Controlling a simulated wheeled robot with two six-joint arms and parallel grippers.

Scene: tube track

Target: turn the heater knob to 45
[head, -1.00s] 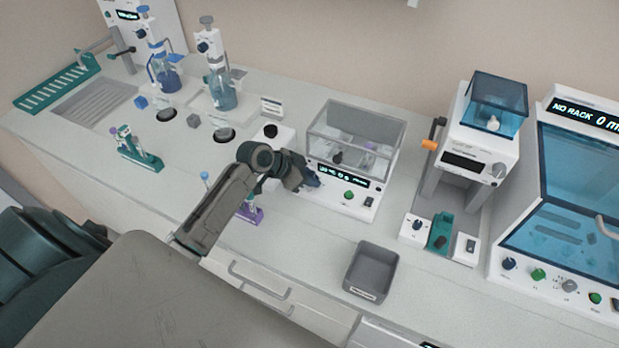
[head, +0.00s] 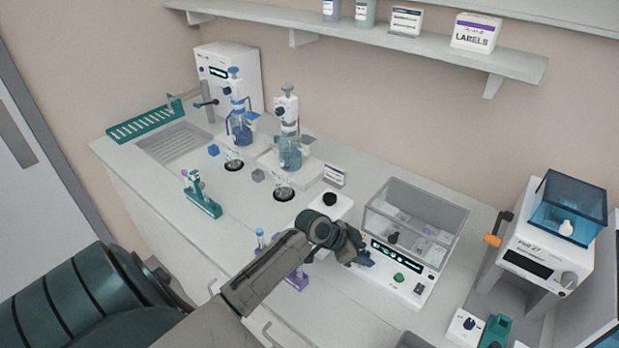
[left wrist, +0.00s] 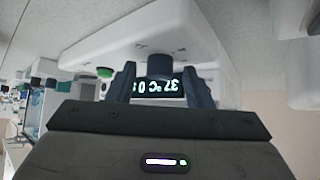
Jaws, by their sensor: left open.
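The heater (head: 416,289) is a white box with a clear lid, a lit display and a green button. In the left wrist view the heater (left wrist: 150,40) appears upside down, and its display (left wrist: 158,87) seems to read 37 °C, partly covered. The dark blue heater knob (left wrist: 160,64) is between the fingers of my left gripper (left wrist: 159,72), with a gap showing on each side. In the head view my left gripper (head: 365,260) is at the left end of the heater's front and hides the knob. The jaws are open. My right gripper is not in view.
A white unit with a black knob (head: 330,200) stands just left of the heater. A purple tube holder (head: 297,281) is close beside my left forearm. A balance-like device (head: 545,250) stands to the right. Bottles and a sink are at the back left.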

